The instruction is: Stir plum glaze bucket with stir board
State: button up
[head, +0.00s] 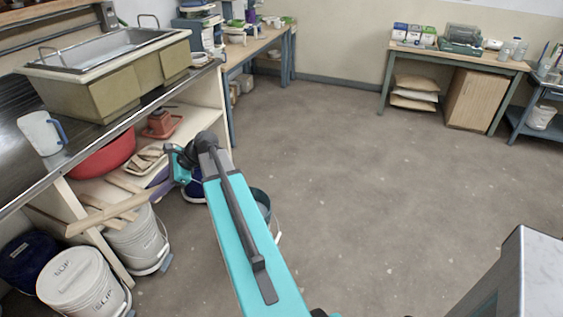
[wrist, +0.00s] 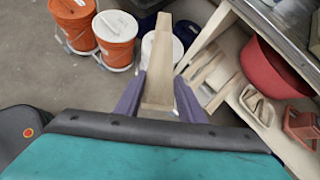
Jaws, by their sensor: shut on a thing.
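My gripper (wrist: 158,98) has purple fingers shut on a pale wooden stir board (wrist: 158,62). The board points away from the gripper, over the lidded buckets in the wrist view. In the head view, my gripper (head: 158,185) is beside the shelf at the left, and the board (head: 100,215) reaches left from it above the white buckets. I cannot tell which bucket holds plum glaze. An open dark bucket (head: 262,197) stands on the floor, partly hidden behind my arm.
White buckets (head: 78,280) (head: 138,240) and a navy bucket (head: 28,258) stand below the shelf. Orange lidded buckets (wrist: 116,50) stand nearby in the wrist view. More boards (wrist: 205,73) stick out from the shelf. A red bowl (head: 103,157) sits there. The floor (head: 370,190) at right is clear.

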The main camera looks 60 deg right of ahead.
jog(key=s+d+f+n+g+h+b, duration=0.1)
jog(key=d+f+h, duration=0.1)
jog(key=d, duration=0.6)
jog(key=s+d+f+h+b, duration=0.1)
jog(key=s+d+f, duration=0.1)
jog(key=d, duration=0.6)
jog(key=s+d+f+n+h+b, duration=0.1)
jog(key=s+d+f+h, duration=0.1)
jog(key=s+d, duration=0.5)
jog(key=s+d+f+n+h+b, duration=0.1)
jog(key=s+d, duration=0.6)
jog(key=d, duration=0.9)
jog(key=s+d+f+g+h+b, duration=0.1)
jog(key=s+d+f+h+b, duration=0.2)
jog(key=s+d, duration=0.4)
jog(key=d, duration=0.5)
jog(key=shift+f+n, duration=0.4)
jog(key=shift+a+f, duration=0.1)
jog(key=w+a+f+b, duration=0.3)
jog(key=w+f, duration=0.4)
jog(key=f, duration=0.5)
jog(key=w+a+f+b, duration=0.3)
jog(key=w+f, duration=0.3)
jog(key=f, duration=0.6)
jog(key=shift+w+a+f, duration=0.2)
jog(key=shift+w+f, duration=0.1)
jog(key=shift+w, duration=0.05)
jog(key=shift+d, duration=0.1)
